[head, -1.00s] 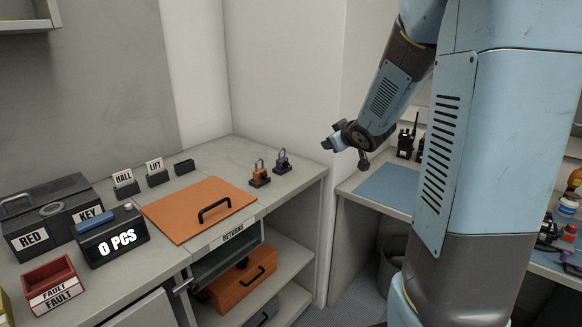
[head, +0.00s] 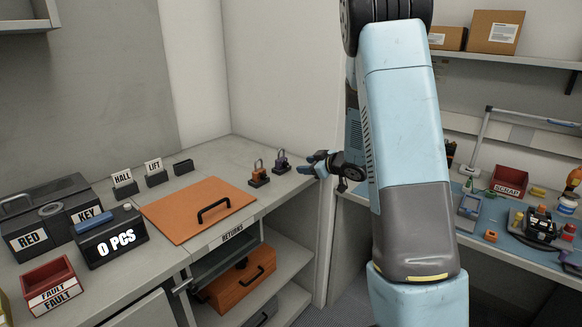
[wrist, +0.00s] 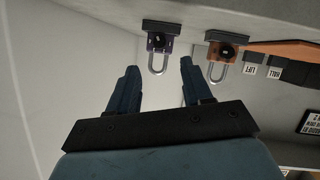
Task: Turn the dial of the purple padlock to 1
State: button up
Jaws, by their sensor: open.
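The purple padlock (head: 282,161) stands on a small dark base near the right end of the grey counter. In the wrist view the purple padlock (wrist: 159,43) appears upside down, with its shackle and a dark round dial showing; the dial's number is too small to read. My gripper (head: 306,166) is just to the right of the padlock in the head view. In the wrist view my gripper (wrist: 158,72) is open and empty, its two fingers pointing toward the padlock and apart from it.
An orange padlock (head: 258,173) stands close beside the purple one, on its own base; it also shows in the wrist view (wrist: 221,51). An orange panel with a black handle (head: 198,210) lies on the counter (head: 165,262) to the left. The wall rises behind the padlocks.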

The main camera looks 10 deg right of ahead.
aim_at(287, 166)
jog(key=x, duration=0.9)
jog(key=shift+w, duration=0.1)
jog(key=shift+c, duration=0.2)
grip_shut()
